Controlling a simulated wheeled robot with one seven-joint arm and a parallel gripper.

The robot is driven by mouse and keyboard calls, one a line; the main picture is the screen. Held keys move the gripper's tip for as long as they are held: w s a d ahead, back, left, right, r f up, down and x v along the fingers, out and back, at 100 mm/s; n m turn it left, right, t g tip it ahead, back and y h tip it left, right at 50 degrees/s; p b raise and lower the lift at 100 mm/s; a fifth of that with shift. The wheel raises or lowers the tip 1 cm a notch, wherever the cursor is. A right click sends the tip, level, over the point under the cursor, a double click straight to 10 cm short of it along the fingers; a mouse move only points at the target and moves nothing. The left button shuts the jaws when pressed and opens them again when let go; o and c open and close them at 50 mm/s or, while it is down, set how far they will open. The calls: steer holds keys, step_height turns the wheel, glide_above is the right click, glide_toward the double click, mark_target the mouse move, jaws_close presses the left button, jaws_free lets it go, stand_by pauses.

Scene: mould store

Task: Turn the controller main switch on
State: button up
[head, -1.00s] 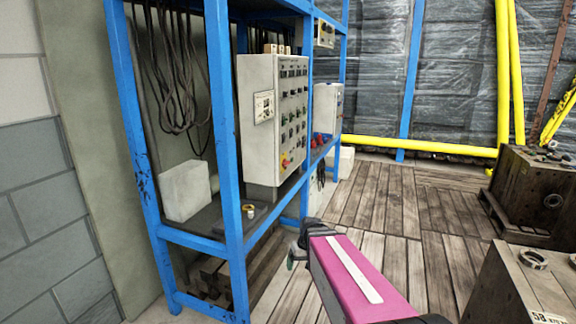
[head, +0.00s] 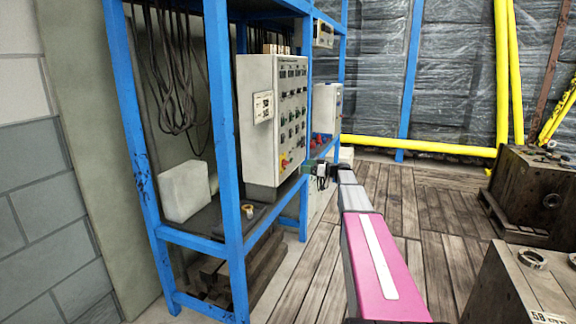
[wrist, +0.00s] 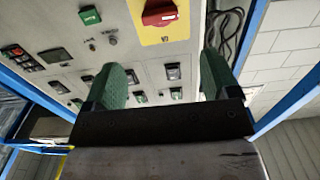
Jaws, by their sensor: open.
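The controller (head: 260,150) is a light grey cabinet on the blue rack, its front covered in rows of buttons and small modules. Its main switch (head: 284,162) is a red rotary knob on a yellow plate, low on the front. In the wrist view the red knob (wrist: 159,13) is at the top edge, partly cut off, with its handle bar lying roughly across the picture. My gripper (head: 310,167) is just right of the switch in the head view. In the wrist view its green-padded fingers (wrist: 164,76) are apart and empty, and the knob lies beyond them, untouched.
Blue rack posts (head: 229,200) frame the cabinet. A smaller grey box (head: 327,108) stands behind it. A white block (head: 184,190) and a tape roll (head: 248,211) lie on the shelf. Dark mould blocks (head: 540,190) stand at right. The plank floor between is clear.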

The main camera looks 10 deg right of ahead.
mark_target(288, 163)
steer(key=x, duration=1)
steer(key=shift+w+a, duration=0.1)
steer(key=shift+a, duration=0.15)
steer(key=c, duration=0.9)
